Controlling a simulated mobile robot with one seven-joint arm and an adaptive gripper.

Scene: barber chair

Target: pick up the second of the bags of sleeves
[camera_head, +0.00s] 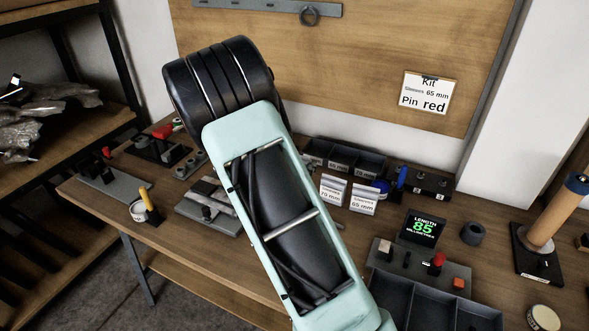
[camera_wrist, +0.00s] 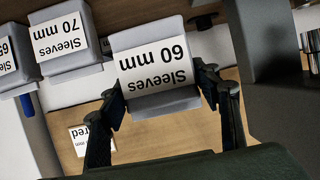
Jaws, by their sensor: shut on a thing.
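In the wrist view, upside down, a grey bag with a white label "Sleeves 60 mm" (camera_wrist: 155,62) sits between the two fingers of my gripper (camera_wrist: 163,88), which is shut on it. To its left are a bag labelled "Sleeves 70 mm" (camera_wrist: 62,38) and, cut by the edge, a bag whose label begins with 65 (camera_wrist: 8,55). In the head view the 70 mm bag (camera_head: 333,190) and the 65 mm bag (camera_head: 363,197) stand side by side on the bench. My arm hides the 60 mm bag and my gripper there.
A dark divided bin (camera_head: 345,158) stands behind the bags. A wall card (camera_head: 428,93) reads "Kit Sleeves 65 mm Pin red". A dark tray (camera_head: 450,308) lies at the front right, and a tan roll on a stand (camera_head: 555,212) is at the right.

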